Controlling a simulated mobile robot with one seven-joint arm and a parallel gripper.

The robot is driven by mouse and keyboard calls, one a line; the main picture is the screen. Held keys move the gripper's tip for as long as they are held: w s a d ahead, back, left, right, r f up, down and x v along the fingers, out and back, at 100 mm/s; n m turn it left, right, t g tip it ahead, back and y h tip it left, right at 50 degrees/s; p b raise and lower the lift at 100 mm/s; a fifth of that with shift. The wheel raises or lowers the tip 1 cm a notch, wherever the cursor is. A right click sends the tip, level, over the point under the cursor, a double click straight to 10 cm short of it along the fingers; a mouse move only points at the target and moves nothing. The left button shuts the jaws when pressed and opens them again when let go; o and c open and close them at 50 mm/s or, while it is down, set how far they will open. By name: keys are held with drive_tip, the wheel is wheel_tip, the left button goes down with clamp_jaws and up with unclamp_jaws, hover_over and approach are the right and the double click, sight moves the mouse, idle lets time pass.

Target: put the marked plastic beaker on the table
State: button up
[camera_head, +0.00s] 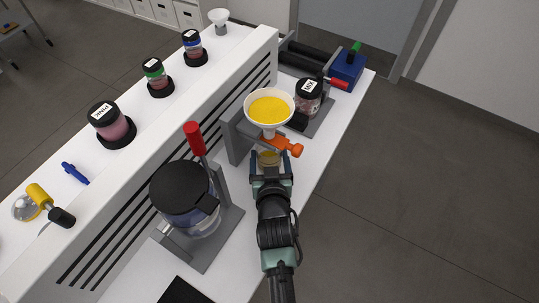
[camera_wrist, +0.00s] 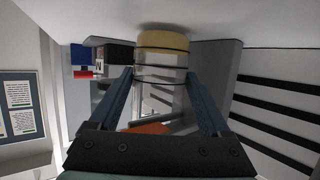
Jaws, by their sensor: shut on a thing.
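The marked plastic beaker (camera_head: 268,158) is clear, with a yellow layer inside. In the wrist view, which seems upside down, the beaker (camera_wrist: 162,62) shows dark rings and the yellow layer at its base end. My gripper (camera_head: 269,168) is shut on it, with one blue finger on each side; the gripper (camera_wrist: 161,80) also shows in the wrist view. The beaker is below the funnel of yellow powder (camera_head: 269,110) and its orange valve (camera_head: 282,146). Its base is close to the white table (camera_head: 317,158); I cannot tell whether they touch.
A lidded grey machine with a red lever (camera_head: 195,138) stands left of my gripper. A dark-lidded jar (camera_head: 308,96) and a blue box (camera_head: 347,70) stand behind. A slotted white shelf (camera_head: 215,82) with jars runs along the left. Some bare table lies right of the beaker.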

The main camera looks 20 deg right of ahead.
drive_tip(key=shift+f, duration=0.15)
drive_tip(key=o, duration=1.3)
drive_tip(key=shift+o, duration=0.2)
drive_tip(key=shift+r, duration=0.25)
drive_tip(key=shift+s+a, duration=0.15)
drive_tip(key=shift+s, duration=0.3)
drive_tip(key=v, duration=1.1)
drive_tip(key=shift+r+b, duration=0.15)
drive_tip(key=shift+b, duration=0.2)
